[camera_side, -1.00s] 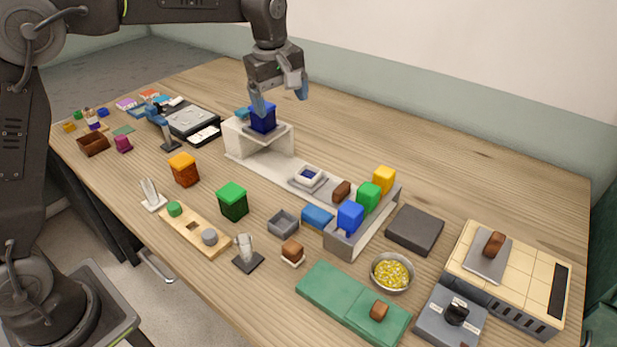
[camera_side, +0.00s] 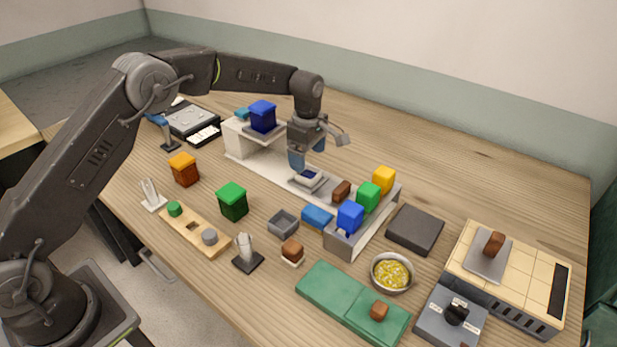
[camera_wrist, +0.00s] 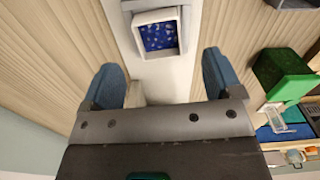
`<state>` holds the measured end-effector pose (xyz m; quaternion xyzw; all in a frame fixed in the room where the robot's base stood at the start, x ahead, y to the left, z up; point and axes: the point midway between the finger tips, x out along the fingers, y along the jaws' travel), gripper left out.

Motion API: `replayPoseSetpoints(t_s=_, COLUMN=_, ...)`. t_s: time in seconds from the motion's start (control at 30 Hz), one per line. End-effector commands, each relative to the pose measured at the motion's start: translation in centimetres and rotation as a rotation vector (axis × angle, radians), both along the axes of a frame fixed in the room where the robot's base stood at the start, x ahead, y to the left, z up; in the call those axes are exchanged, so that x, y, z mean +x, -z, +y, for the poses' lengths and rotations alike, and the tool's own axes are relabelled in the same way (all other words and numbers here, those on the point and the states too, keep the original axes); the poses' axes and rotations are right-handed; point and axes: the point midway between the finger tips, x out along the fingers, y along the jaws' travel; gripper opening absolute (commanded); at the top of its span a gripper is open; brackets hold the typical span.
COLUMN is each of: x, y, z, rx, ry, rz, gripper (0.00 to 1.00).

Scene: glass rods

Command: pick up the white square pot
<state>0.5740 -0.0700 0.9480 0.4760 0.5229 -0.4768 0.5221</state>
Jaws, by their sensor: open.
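The white square pot (camera_side: 309,178) with dark blue contents sits on the pale strip of the long fixture in the middle of the table. In the wrist view the pot (camera_wrist: 139,18) is near the top centre, and its blue speckled filling shows. My gripper (camera_side: 318,154) is open and empty, above and close to the pot. In the wrist view the blue fingertips of my gripper (camera_wrist: 160,82) stand wide apart, with the pot just beyond them and not between them.
A dark blue box (camera_side: 262,116) stands on the raised platform (camera_side: 240,140) at the fixture's far end. A brown block (camera_side: 341,191) and blue, green and yellow cubes (camera_side: 368,197) stand at its near end. A grey tray (camera_side: 283,224) lies in front. The table behind is clear.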

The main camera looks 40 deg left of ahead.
Motion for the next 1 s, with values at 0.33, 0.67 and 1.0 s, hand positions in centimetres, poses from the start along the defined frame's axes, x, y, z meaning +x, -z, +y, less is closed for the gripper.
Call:
replayPoseSetpoints(t_s=0.33, x=0.1, y=3.8, z=-0.2, rx=0.000, ry=0.001, rz=0.002, gripper=0.85)
replayPoseSetpoints(t_s=0.67, x=0.1, y=5.6, z=-0.1, rx=-0.001, ry=0.001, rz=-0.002, gripper=0.85)
replayPoseSetpoints(t_s=1.0, x=0.1, y=5.6, z=-0.1, rx=-0.001, ry=0.001, rz=-0.003, gripper=0.62)
